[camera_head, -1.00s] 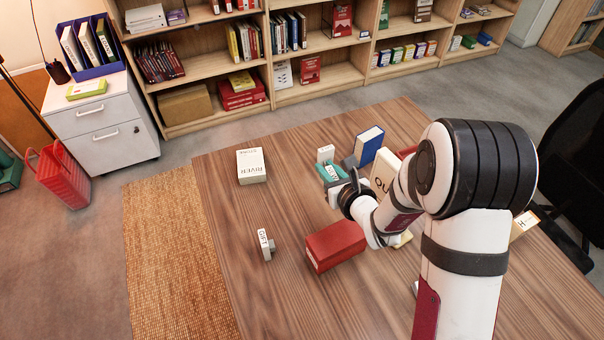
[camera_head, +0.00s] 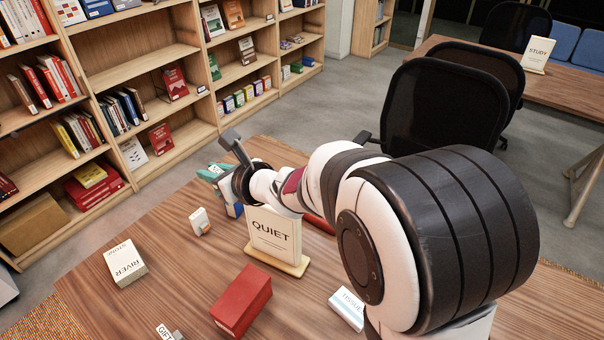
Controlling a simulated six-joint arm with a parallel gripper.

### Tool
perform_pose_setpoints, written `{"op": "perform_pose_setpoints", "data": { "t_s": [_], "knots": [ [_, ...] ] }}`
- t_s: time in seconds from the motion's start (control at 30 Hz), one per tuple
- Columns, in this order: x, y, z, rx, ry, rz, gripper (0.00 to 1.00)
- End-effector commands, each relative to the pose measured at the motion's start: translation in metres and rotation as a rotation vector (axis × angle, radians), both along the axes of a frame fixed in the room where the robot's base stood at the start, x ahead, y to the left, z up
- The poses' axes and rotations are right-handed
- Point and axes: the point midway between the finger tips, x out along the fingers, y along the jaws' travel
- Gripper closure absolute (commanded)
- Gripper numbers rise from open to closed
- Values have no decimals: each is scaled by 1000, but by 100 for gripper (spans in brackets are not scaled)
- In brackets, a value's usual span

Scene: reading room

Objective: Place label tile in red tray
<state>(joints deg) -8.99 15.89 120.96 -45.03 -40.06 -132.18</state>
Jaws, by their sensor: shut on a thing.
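My gripper (camera_head: 234,158) is at the far side of the table, seen from behind over my arm. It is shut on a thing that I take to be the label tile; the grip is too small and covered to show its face. A teal object (camera_head: 212,173) shows just beyond the gripper; I cannot tell whether they touch. A red piece (camera_head: 320,223), perhaps the red tray, shows partly behind the QUIET sign (camera_head: 275,237) and my arm. A separate red block (camera_head: 240,300) lies nearer on the table.
A blue book (camera_head: 234,210) is partly hidden below my gripper. Bare wood lies left of the red block.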

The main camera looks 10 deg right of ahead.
Motion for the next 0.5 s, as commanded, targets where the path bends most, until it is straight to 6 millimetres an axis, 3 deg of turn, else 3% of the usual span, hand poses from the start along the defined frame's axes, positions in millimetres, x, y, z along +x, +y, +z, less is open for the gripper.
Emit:
{"op": "perform_pose_setpoints", "data": {
  "t_s": [0.17, 0.27, 0.5],
  "knots": [
    [34, -48, 4, 0, -2, -56, 100],
    [55, -87, 7, 0, -3, -94, 100],
    [88, -202, 4, 1, -1, -194, 100]
  ]
}}
